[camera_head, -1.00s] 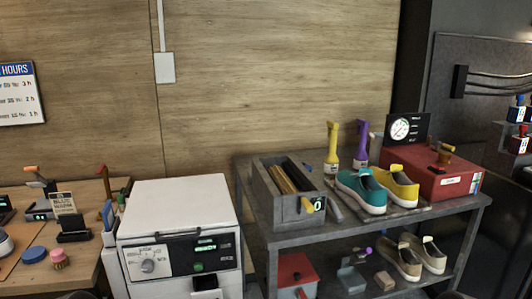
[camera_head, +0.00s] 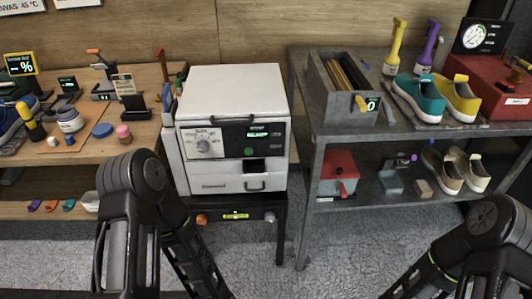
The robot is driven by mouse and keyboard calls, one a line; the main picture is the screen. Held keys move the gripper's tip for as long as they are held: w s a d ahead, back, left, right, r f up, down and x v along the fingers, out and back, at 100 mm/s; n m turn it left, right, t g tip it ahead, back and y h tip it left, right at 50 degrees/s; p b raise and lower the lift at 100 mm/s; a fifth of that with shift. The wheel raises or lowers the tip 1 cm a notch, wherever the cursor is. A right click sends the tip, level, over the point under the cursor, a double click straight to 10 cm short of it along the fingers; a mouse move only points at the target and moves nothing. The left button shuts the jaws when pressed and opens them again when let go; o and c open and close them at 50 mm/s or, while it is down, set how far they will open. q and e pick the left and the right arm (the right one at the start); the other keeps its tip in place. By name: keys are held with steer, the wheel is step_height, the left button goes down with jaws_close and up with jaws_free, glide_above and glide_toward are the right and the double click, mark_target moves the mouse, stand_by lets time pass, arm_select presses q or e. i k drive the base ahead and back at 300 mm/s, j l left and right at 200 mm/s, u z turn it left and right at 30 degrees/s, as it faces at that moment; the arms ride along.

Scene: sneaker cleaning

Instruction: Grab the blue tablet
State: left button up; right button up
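No thing is plainly marked as the blue tablet. A round flat blue disc (camera_head: 102,130) lies on the wooden table at the left. A smaller blue piece (camera_head: 70,141) lies to its left. On the shelf below, a small teal piece (camera_head: 69,205) lies beside an orange piece (camera_head: 53,206) and a purple piece (camera_head: 35,205). I cannot tell which of these is the tablet. Dark links of my arms show at the lower left and lower right, but both grippers are out of view. Nothing is seen touching these pieces.
A white machine (camera_head: 233,130) stands right of the wooden table (camera_head: 140,78). A pink-topped brush (camera_head: 123,132) and a white-labelled jar (camera_head: 69,121) flank the disc. A grey shelf cart (camera_head: 303,65) with shoes stands at the right. Floor shows between the stands.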

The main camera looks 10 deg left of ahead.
mark_target(69, 141)
steer(key=u, duration=1.3)
steer(key=i+j+u, duration=0.2)
steer(key=i+j, duration=0.6)
